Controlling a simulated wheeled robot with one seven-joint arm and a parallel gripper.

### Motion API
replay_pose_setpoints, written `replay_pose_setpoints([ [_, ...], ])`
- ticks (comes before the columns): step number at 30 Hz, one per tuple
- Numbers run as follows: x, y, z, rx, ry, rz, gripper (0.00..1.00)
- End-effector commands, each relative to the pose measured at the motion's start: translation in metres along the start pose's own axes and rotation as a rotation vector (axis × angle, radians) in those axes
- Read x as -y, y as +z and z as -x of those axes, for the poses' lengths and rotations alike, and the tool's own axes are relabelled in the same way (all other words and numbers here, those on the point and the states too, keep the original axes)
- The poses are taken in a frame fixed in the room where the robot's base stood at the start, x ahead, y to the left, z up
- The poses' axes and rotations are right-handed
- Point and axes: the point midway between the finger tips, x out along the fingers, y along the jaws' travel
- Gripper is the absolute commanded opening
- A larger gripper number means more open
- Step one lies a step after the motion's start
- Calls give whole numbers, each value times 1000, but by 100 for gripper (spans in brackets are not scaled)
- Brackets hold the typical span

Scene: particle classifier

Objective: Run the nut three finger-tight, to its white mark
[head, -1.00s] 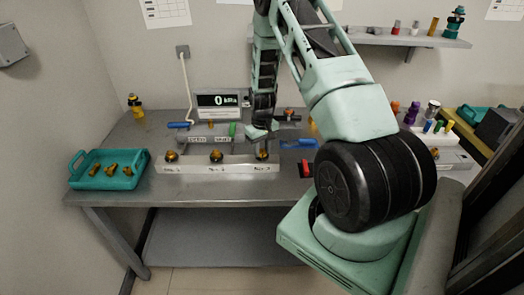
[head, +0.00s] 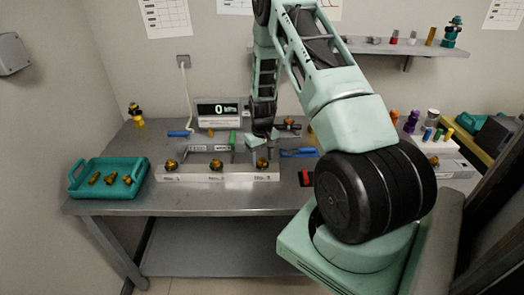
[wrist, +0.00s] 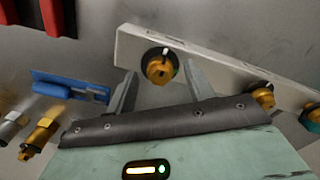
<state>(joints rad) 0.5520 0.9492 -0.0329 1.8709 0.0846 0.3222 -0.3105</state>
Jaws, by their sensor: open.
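Nut three, a brass-coloured knob (head: 262,163), sits at the right end of the pale block (head: 215,177) on the bench, above the rightmost label. In the wrist view a brass knob (wrist: 160,70) with a black ring behind it, likely the same nut, lies between my two fingertips in the picture. My gripper (head: 262,141) is open just above and behind the right end of the block. Both fingers stand apart with a gap around the nut; contact is not visible.
Two more brass knobs (head: 216,165) (head: 171,165) stand along the block. A teal tray (head: 75,184) with brass fittings is at the left. A blue tool (wrist: 70,86) lies near my gripper. A display (head: 219,112) at the back reads 0. A red-and-black object (head: 305,177) lies right of the block.

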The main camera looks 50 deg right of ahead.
Motion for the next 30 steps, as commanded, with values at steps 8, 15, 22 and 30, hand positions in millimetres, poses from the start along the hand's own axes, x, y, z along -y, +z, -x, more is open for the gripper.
replay_pose_setpoints([
  [8, 0, -2, 33, -6, 2, 0, 53],
  [15, -1, -1, 88, -7, 2, 1, 53],
  [22, 0, -1, 138, -6, 2, 0, 53],
  [30, 0, -1, 170, -2, 1, 0, 53],
])
